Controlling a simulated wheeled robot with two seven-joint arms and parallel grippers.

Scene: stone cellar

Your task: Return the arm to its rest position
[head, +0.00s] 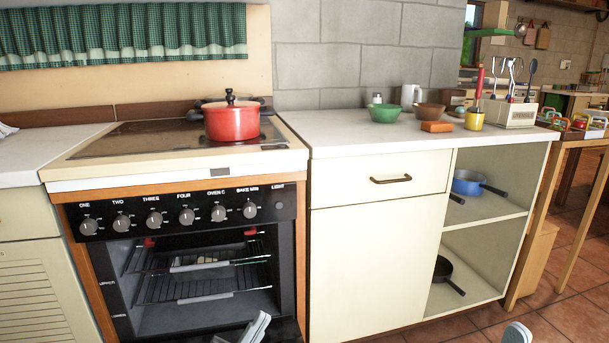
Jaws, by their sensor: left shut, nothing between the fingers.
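My left gripper (256,329) shows at the bottom edge, low in front of the open oven (205,275). Its fingers are shut with nothing between them, and it is apart from the oven racks (205,281). The rest of my left arm is out of the picture. A small rounded grey piece (517,333) at the bottom right seems to be part of my right arm or gripper; its fingers cannot be made out.
A red pot (232,121) stands on the stove top (130,140). The counter (350,135) to the right holds a green bowl (384,113), a brown bowl (430,112) and a utensil holder (511,113). Open shelves below hold a blue pan (467,182) and a black pan (444,270).

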